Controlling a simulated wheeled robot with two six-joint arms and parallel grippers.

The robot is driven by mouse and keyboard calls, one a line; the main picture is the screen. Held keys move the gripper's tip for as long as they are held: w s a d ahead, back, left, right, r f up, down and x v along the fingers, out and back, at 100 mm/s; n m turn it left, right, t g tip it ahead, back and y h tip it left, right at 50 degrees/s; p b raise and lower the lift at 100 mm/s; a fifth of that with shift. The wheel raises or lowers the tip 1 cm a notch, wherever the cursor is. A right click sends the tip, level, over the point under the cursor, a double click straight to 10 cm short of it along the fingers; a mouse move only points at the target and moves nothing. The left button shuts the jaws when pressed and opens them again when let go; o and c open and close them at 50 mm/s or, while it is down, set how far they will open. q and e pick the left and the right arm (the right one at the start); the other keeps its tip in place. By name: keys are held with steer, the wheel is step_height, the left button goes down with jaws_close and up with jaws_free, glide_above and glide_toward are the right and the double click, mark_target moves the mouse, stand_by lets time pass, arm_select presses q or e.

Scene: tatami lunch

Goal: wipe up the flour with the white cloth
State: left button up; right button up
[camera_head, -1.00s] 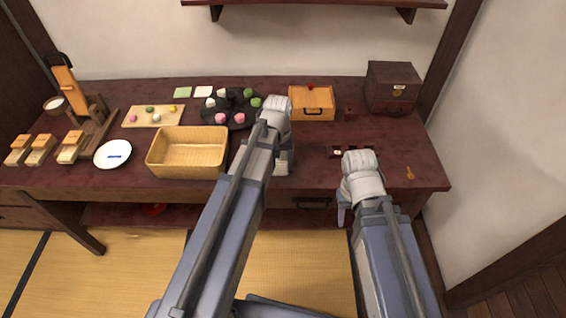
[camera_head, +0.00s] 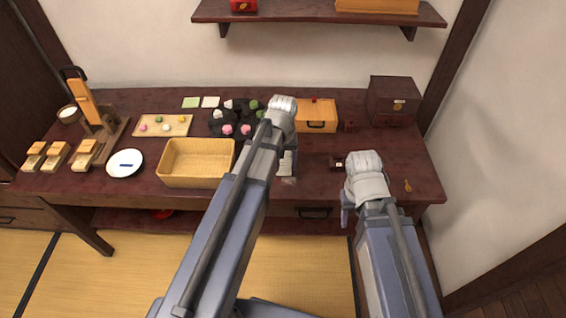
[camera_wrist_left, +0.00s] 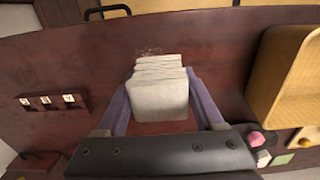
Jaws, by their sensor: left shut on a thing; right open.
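The white cloth (camera_wrist_left: 160,98) is a thick folded pad between the two fingers of my left gripper (camera_wrist_left: 163,104), which is shut on it. In the head view the cloth (camera_head: 286,164) shows partly below my left wrist, over the front middle of the table. A faint pale patch of flour (camera_wrist_left: 150,51) lies on the dark wood just beyond the cloth in the left wrist view; any under the cloth is hidden. My right gripper (camera_head: 346,214) is open near the table's front edge, and its fingers are mostly hidden by the wrist.
A yellow basket (camera_head: 165,176) stands left of the cloth. A black plate of sweets (camera_head: 215,128) and a wooden box (camera_head: 322,112) are behind. A small dark rack (camera_wrist_left: 28,107) with white-marked pieces lies on the other side. Bare table (camera_wrist_left: 228,60) separates cloth and basket.

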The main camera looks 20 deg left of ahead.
arm_select(q)
step_height(320, 180, up, 3)
steer(key=p, duration=0.3)
stand_by(0.4)
